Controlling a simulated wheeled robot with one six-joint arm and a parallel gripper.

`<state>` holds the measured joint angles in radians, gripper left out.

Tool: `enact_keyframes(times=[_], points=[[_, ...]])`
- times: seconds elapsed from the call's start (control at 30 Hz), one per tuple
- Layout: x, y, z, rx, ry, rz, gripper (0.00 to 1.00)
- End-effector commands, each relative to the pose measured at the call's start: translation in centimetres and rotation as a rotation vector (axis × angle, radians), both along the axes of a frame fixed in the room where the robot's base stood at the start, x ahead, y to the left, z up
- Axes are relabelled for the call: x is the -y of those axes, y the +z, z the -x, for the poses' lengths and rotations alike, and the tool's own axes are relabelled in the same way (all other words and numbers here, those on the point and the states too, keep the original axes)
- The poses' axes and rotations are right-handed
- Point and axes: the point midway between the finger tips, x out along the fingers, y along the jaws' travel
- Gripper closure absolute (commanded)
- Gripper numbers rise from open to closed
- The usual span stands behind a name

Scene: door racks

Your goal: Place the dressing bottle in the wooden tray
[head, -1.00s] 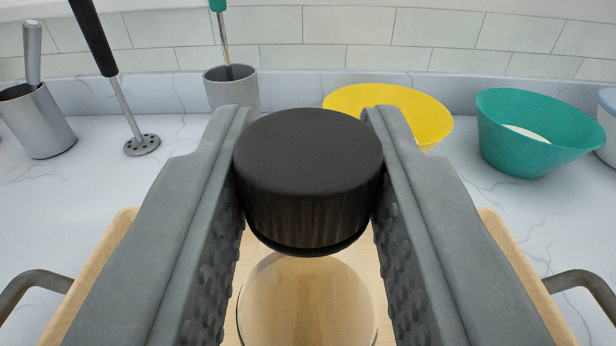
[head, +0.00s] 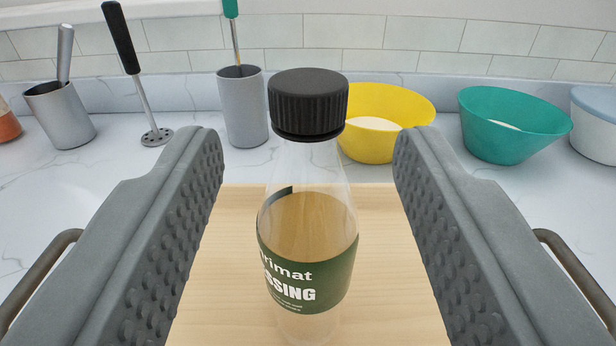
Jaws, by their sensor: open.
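The dressing bottle (head: 308,225) is clear with a black ribbed cap and a green label. It stands upright on the light wooden tray (head: 215,270); its lower end runs out of the picture. My gripper (head: 308,150) is open, with one grey finger on each side of the bottle and a clear gap to both. The tray's side rims are hidden by my fingers.
Behind the tray stand a grey cup (head: 242,108), a yellow bowl (head: 380,120) and a teal bowl (head: 514,125). A metal utensil holder (head: 60,115) and a black-handled masher (head: 138,75) are at the left. A white container (head: 594,125) is at the right, before a tiled wall.

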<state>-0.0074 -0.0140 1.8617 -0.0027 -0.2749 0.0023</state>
Motion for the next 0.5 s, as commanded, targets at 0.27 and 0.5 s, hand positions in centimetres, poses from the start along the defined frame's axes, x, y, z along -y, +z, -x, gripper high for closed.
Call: enact_keyframes(times=[0.27,0.5], points=[[0.0,0.1,4.3,0.001,0.0,0.0,0.5],[0.0,0.0,6.0,0.0,0.0,0.0,0.5]])
